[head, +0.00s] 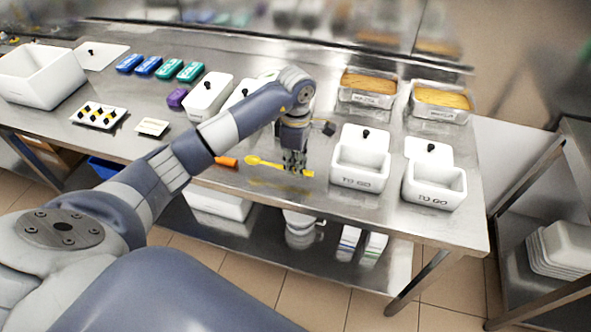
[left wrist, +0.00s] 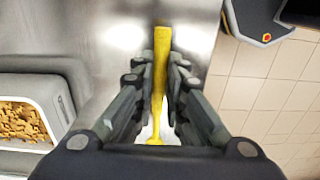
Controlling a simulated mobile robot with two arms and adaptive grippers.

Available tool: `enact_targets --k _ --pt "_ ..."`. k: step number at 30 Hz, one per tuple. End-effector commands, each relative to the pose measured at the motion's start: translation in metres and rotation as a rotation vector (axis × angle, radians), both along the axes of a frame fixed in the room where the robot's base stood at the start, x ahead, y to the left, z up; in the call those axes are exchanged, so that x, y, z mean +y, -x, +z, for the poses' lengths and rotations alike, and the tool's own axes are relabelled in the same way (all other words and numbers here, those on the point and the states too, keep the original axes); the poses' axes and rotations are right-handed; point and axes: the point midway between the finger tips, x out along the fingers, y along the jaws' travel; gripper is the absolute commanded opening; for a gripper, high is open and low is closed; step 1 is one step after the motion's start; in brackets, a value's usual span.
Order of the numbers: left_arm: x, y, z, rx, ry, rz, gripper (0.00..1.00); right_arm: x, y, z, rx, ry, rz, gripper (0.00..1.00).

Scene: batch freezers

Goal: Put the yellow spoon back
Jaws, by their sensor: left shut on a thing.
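The yellow spoon (head: 262,162) is near the front edge of the steel table, its bowl toward the left and its handle end to the right. My left gripper (head: 294,165) is over the handle part and shut on it. In the left wrist view the yellow spoon (left wrist: 161,45) runs lengthwise between the two fingers of my left gripper (left wrist: 160,85). I cannot tell whether the spoon touches the table or hangs just above it. My right gripper is not in view.
An orange utensil (head: 227,161) lies left of the spoon, partly hidden by my arm. White "TO GO" tubs (head: 359,179) stand to the right. Metal pans (head: 440,112) stand at the back right. A white tub of brown bits (left wrist: 60,95) shows in the left wrist view.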

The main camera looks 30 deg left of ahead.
Motion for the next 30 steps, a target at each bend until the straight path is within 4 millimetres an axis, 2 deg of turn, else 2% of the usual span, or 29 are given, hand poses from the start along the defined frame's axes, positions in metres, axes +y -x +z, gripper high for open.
enact_targets --k 3,7,19,20,22,30 --pt "0.0 0.001 -0.016 0.007 0.002 0.001 0.0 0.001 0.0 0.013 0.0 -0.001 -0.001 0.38" --pt "0.0 0.0 -0.031 0.003 0.002 0.001 0.0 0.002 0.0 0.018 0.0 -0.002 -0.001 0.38" --pt "0.001 -0.001 -0.04 -0.001 -0.001 0.0 0.0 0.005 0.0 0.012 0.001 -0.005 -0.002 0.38" --pt "0.001 -0.001 -0.039 -0.001 0.0 0.0 0.14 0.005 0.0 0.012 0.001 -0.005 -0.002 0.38" --pt "0.001 -0.001 -0.038 -0.001 0.0 0.0 0.3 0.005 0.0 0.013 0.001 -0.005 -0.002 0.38" --pt "0.001 -0.001 -0.038 -0.001 0.0 0.0 0.32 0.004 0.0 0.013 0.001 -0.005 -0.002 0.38"
